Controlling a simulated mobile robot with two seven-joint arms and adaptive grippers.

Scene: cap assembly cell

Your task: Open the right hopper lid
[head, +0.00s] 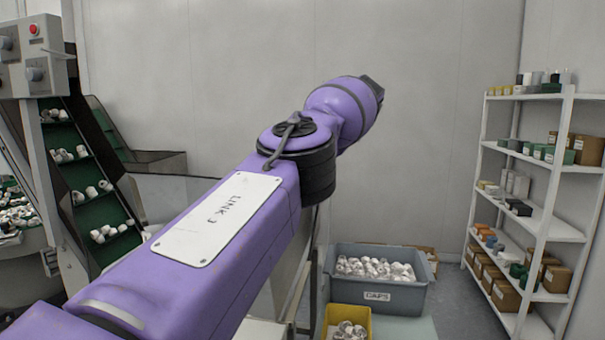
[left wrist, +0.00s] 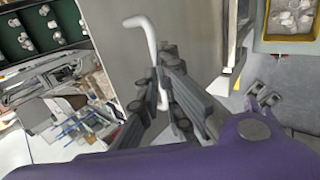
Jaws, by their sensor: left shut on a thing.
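My left arm crosses the head view from lower left to upper middle, and its dark gripper end (head: 372,88) is mostly hidden behind the wrist. In the left wrist view my left gripper (left wrist: 160,78) is shut on a white bent handle (left wrist: 148,35) between its dark fingers. The handle stands out against a plain grey panel (left wrist: 110,35); I cannot tell whether this panel is the right hopper lid. In the head view my arm covers the area behind it, and no lid can be made out. My right gripper is in neither view.
A grey bin of caps (head: 400,297) and a yellow bin (head: 332,318) stand low, right of my arm. A white shelf rack (head: 545,225) is at the right. A green inclined conveyor (head: 75,175) with caps is at the left. Floor between bins and rack is clear.

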